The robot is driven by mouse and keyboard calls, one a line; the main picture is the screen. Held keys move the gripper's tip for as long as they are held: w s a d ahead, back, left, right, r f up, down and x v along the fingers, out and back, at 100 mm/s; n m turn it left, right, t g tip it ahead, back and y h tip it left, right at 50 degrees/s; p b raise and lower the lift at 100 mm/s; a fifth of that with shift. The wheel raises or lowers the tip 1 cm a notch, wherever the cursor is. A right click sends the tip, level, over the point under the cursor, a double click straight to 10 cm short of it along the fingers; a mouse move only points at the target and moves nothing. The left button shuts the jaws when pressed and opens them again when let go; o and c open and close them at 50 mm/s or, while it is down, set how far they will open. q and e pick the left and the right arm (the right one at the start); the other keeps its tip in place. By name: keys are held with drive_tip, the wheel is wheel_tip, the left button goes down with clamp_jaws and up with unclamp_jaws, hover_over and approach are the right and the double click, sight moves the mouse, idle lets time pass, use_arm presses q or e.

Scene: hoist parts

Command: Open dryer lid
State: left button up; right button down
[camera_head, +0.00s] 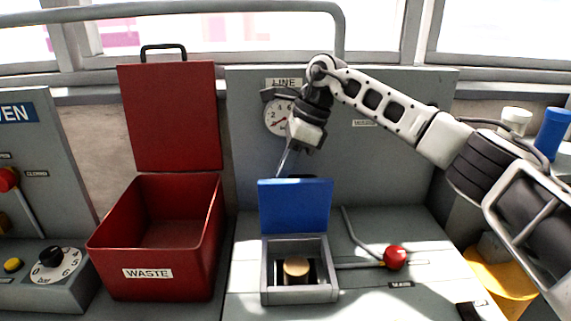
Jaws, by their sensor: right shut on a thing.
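The dryer is a small grey box (299,293) on the grey bench, with a round brass-coloured piece (296,269) inside. Its blue lid (295,207) stands upright at the back of the box, so the opening is uncovered. My right gripper (283,172) comes down from above at the lid's top edge, its fingertips partly hidden behind the lid. It is shut on the lid, though the contact itself is hard to see. My left gripper is not in view.
A red waste bin (165,265) with its red lid (170,115) raised stands left of the dryer. A lever with a red knob (396,257) is to the right. A dial gauge (277,118) is on the panel behind. A knob box (50,278) sits at far left.

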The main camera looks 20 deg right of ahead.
drive_tip(key=shift+s+f, duration=0.2)
drive_tip(key=shift+f, duration=0.45)
drive_tip(key=c, duration=1.7)
unclamp_jaws()
drive_tip(key=shift+o, duration=1)
drive_tip(key=shift+w+a, duration=0.1)
drive_tip(key=shift+w, duration=0.1)
drive_tip(key=shift+r, duration=0.15)
drive_tip(key=shift+r, duration=0.1)
drive_tip(key=v, duration=1.5)
drive_tip(key=shift+r, duration=0.35)
drive_tip(key=shift+w, duration=0.15)
